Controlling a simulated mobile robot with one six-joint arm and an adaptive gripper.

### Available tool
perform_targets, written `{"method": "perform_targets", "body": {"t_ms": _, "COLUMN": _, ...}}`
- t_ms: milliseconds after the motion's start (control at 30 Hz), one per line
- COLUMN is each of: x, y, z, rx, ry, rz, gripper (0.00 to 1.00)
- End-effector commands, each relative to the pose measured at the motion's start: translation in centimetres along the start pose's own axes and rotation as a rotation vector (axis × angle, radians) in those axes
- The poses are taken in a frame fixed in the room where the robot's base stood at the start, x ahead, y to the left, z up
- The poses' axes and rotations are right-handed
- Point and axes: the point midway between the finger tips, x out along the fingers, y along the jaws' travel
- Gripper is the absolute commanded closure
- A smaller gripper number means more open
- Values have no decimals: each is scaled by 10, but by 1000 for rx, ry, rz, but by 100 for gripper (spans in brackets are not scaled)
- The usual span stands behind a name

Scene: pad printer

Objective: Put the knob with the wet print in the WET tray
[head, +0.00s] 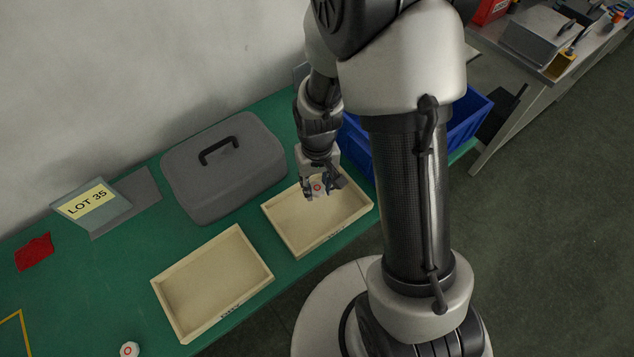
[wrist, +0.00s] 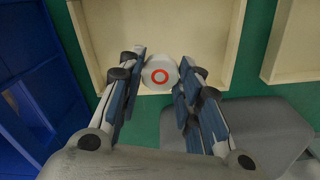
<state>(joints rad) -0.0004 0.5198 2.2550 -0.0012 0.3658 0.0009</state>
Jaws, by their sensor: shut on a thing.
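A white knob (head: 317,187) with a red ring print is held in my gripper (head: 319,191), which is shut on it. In the wrist view the knob (wrist: 160,73) sits between the fingertips (wrist: 160,80), its printed face showing. The gripper is over the back part of the right wooden tray (head: 337,232), seen also in the wrist view (wrist: 205,35). A second wooden tray (head: 215,285) lies to the left and looks empty.
Another white knob (head: 129,349) with a red mark lies on the green bench at the front left. A grey case (head: 222,172) stands behind the trays. A blue bin (head: 468,120) is at the right. A LOT 35 sign (head: 88,203) and red cloth (head: 35,251) lie left.

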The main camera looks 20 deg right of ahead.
Motion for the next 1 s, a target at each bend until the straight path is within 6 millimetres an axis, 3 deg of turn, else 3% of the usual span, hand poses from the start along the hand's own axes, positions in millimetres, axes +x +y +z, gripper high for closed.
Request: {"method": "perform_targets", "body": {"t_ms": 1000, "x": 90, "y": 0, "z": 0, "rx": 0, "ry": 0, "rz": 0, "gripper": 78}}
